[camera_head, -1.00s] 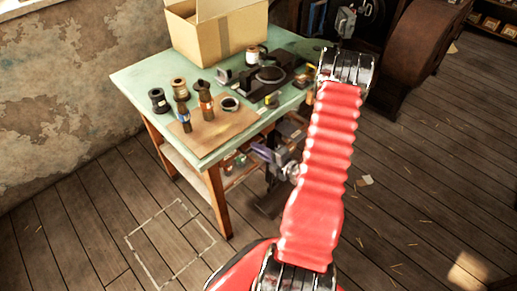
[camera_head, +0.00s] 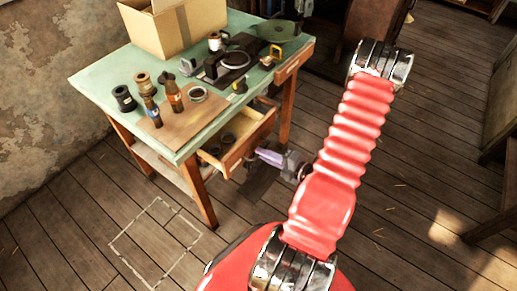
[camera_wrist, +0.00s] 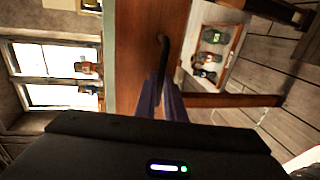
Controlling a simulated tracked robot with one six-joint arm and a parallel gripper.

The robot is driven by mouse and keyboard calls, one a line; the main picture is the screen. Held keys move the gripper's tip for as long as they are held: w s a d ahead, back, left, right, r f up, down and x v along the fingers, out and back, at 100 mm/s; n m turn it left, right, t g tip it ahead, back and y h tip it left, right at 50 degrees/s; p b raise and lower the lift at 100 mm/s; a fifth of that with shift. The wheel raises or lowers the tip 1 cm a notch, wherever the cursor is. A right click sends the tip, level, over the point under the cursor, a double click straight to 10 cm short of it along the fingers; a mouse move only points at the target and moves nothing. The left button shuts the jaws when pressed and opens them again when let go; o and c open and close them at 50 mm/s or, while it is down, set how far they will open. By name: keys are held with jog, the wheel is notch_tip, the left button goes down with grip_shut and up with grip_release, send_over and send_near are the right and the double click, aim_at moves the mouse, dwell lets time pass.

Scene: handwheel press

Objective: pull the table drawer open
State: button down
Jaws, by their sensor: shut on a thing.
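The wooden drawer (camera_head: 250,142) of the green-topped table (camera_head: 120,72) stands pulled out from the table's front, and dark round things show inside it. In the wrist view its brown front panel (camera_wrist: 138,40) fills the middle, with a dark bar handle (camera_wrist: 162,55) on it. My gripper (camera_head: 260,154) is at the drawer front; its purple fingers (camera_wrist: 162,98) are shut on the handle. The exact finger contact is partly hidden in the wrist view.
A cardboard box (camera_head: 175,28), bottles (camera_head: 173,95) and spools stand on the table. A second, shut drawer front (camera_head: 293,63) is at the table's right end. A lower shelf holding bottles (camera_wrist: 208,57) shows in the wrist view. The plank floor in front is mostly clear.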

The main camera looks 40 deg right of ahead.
jog(key=f+v, duration=0.1)
jog(key=v, duration=0.6)
jog(key=shift+s+f, duration=0.25)
jog(key=shift+f, duration=0.1)
jog(key=c, duration=1.8)
grip_release()
jog(key=shift+r, duration=0.1)
jog(key=shift+c, duration=0.2)
jog(key=v, duration=1.3)
jog(key=shift+s, duration=0.3)
jog(key=shift+d, duration=0.1)
